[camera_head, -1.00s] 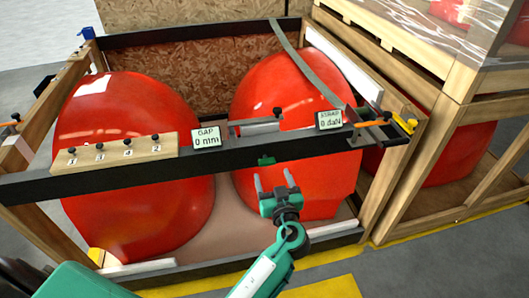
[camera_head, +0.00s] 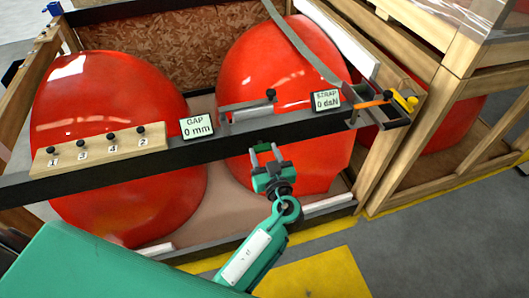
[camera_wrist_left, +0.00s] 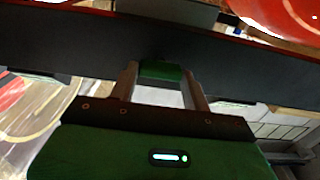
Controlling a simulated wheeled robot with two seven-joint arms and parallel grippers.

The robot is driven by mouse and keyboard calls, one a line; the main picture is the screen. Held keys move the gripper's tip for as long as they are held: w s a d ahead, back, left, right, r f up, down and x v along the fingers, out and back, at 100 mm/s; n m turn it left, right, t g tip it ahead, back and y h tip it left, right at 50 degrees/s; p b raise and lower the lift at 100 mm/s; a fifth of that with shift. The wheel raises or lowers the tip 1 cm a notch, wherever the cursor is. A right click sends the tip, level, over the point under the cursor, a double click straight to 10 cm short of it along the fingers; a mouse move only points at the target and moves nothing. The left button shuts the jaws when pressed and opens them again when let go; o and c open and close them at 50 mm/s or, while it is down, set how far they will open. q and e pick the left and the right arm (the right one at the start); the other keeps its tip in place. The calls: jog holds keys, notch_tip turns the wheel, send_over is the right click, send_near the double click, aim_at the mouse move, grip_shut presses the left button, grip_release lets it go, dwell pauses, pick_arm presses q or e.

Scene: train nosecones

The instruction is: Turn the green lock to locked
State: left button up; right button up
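The green lock (camera_head: 263,147) is a small green block under the front edge of the dark crossbar. It also shows in the left wrist view (camera_wrist_left: 160,71), straight ahead between my fingers. My left gripper (camera_head: 265,153) is just in front of the crossbar, its two grey fingers open, one on either side of the lock. In the left wrist view the gripper (camera_wrist_left: 160,82) has its fingertips beside the block, with little space; I cannot tell whether they touch it. My right gripper is not in view.
The dark crossbar (camera_head: 330,126) runs across the wooden crate, carrying the GAP display (camera_head: 197,126), the STRAP display (camera_head: 326,100) and a wooden board with numbered knobs (camera_head: 98,150). Two red nosecones (camera_head: 110,100) sit in the crate. Floor at right front is clear.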

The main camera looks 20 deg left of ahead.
pick_arm(q)
jog(key=c, duration=0.4)
jog(key=shift+c, duration=0.2)
